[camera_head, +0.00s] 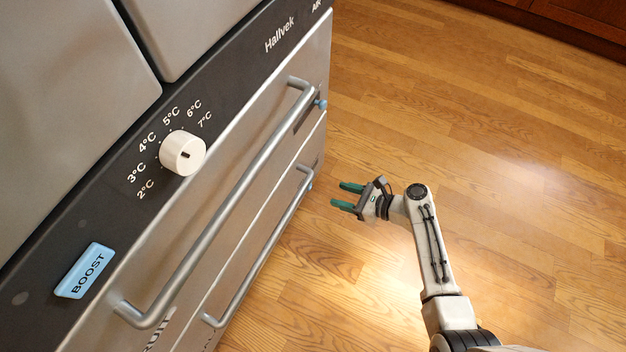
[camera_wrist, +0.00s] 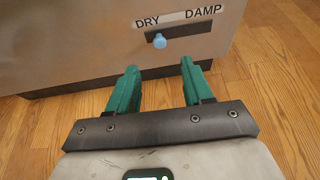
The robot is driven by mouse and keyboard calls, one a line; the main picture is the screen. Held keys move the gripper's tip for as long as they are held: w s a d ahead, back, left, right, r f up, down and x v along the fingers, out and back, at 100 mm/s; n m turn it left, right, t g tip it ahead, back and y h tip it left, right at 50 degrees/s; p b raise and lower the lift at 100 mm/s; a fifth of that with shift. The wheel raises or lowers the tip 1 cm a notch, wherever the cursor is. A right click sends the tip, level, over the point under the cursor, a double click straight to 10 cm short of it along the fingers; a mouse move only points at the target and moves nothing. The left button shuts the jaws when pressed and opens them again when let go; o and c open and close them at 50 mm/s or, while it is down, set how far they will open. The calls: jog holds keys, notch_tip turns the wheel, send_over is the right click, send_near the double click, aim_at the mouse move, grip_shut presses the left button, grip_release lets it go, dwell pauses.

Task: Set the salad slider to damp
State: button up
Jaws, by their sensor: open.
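The salad slider is a small light-blue knob (camera_wrist: 160,41) in a dark horizontal slot on a metal drawer front. In the wrist view the knob sits left of the slot's middle, with DRY printed above left and DAMP (camera_wrist: 203,10) above right. In the head view a blue knob (camera_head: 320,104) shows at the right end of the upper drawer, seen edge-on. My gripper (camera_head: 338,195) is open and empty, with green fingers pointing at the drawer front. In the wrist view my gripper (camera_wrist: 160,80) is apart from the knob, which lies ahead between the two finger lines.
The fridge front has a white temperature dial (camera_head: 183,153), a blue BOOST button (camera_head: 85,271), an upper bar handle (camera_head: 228,202) and a lower bar handle (camera_head: 262,250). The wooden floor (camera_head: 470,130) around my arm is clear. A dark wood cabinet stands at the top right.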

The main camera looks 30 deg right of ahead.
jog(key=b+x, duration=0.4)
jog(key=x, duration=0.5)
jog(key=shift+w+a+f+b, duration=0.2)
jog(key=shift+w+b, duration=0.1)
jog(key=shift+b, duration=0.05)
jog(key=shift+c, duration=0.2)
grip_shut()
